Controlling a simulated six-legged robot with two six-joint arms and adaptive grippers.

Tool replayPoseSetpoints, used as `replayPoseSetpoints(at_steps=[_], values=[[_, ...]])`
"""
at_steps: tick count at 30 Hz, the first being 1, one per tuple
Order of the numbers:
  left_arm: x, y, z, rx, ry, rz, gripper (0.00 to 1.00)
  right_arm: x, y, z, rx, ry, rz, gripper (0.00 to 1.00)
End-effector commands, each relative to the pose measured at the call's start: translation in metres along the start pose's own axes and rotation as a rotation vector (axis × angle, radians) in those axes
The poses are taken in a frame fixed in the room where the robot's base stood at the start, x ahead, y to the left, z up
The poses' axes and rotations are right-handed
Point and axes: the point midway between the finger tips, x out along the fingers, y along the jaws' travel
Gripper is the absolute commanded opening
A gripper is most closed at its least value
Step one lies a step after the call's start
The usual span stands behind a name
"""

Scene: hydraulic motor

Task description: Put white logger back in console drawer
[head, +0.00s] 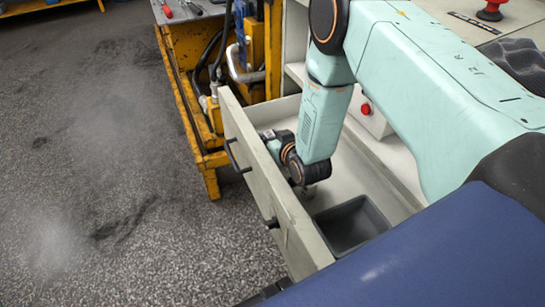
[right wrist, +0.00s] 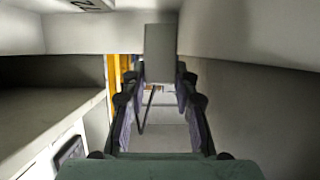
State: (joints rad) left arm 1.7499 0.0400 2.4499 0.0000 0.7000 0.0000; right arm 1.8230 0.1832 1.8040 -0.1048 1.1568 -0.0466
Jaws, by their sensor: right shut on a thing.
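The console drawer (head: 262,180) is pulled open, with a pale front panel and dark handles. My right arm reaches down into it, and my right gripper (head: 273,140) is low inside near the front panel, partly hidden by it. In the right wrist view my right gripper (right wrist: 160,92) is shut on a flat rectangular block, the white logger (right wrist: 160,52), which looks grey in the shade. The logger is upright between the fingertips. In the head view I cannot make out the logger. Whether it touches the drawer floor I cannot tell. My left gripper is not in view.
A dark grey open bin (head: 352,226) sits in the near end of the drawer. A yellow cart (head: 212,160) with hoses stands close beyond the drawer's far end. A red button (head: 366,109) is on a box behind. Grey foam (head: 515,62) lies on the console top.

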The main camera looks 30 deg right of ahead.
Motion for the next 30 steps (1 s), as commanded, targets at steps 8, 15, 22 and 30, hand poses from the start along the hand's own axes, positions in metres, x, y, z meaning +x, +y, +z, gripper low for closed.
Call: replayPoseSetpoints(at_steps=[8, 15, 22, 30], values=[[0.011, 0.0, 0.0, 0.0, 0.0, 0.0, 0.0, 0.01, 0.0, 0.022, 0.0, 0.002, 0.0, 0.0], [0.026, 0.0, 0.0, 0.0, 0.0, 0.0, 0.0, 0.022, 0.0, 0.052, 0.0, 0.002, 0.0, 0.0], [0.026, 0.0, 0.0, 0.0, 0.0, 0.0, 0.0, 0.023, 0.0, 0.054, 0.0, 0.003, 0.0, 0.0], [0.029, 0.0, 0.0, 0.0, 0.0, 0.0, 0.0, 0.025, 0.0, 0.058, 0.0, 0.002, 0.0, 0.31]])
